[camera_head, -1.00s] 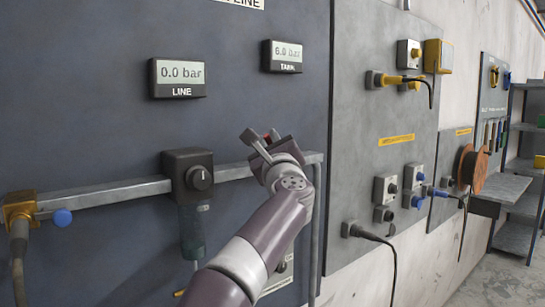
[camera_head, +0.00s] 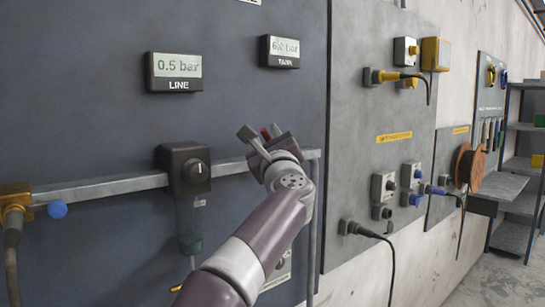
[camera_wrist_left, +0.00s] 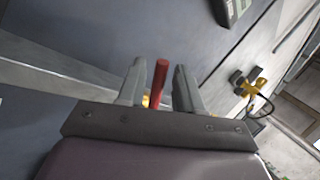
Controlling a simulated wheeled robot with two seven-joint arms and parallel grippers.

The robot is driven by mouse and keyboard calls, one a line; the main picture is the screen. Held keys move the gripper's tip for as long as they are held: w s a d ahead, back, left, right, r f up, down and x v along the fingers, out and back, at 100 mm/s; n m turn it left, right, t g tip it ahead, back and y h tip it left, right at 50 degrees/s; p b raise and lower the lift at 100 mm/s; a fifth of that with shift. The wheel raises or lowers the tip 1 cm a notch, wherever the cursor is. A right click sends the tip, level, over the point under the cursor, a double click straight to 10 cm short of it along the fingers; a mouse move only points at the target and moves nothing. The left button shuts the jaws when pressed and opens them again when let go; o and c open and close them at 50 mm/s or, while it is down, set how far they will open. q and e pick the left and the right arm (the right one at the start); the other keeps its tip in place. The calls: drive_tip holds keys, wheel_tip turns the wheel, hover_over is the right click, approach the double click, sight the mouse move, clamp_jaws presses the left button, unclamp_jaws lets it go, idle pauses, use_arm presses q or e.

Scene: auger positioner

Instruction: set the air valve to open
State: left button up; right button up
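The air valve shows as a red handle (camera_wrist_left: 158,82) with a bit of yellow body (camera_wrist_left: 147,100) below it in the left wrist view. In the head view only a small red part of the handle (camera_head: 266,133) shows; my gripper hides the rest. My left gripper (camera_head: 259,138) is at the valve on the pipe's right part. In the left wrist view its fingers (camera_wrist_left: 157,72) stand on either side of the handle, with a gap to the right finger. The line display (camera_head: 174,66) reads 0.5 bar. My right gripper is not in view.
A black regulator knob (camera_head: 196,171) sits on the grey pipe (camera_head: 105,187), left of my gripper. The tank display (camera_head: 283,50) reads about 6.0 bar. A yellow fitting with a blue knob (camera_head: 57,209) is at far left. A socket panel (camera_head: 365,110) stands to the right.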

use_arm(q)
drive_tip(key=b+v, duration=0.5)
drive_tip(key=v, duration=0.6)
drive_tip(key=shift+s+b, duration=0.15)
drive_tip(key=shift+b, duration=0.25)
drive_tip(key=shift+f, duration=0.1)
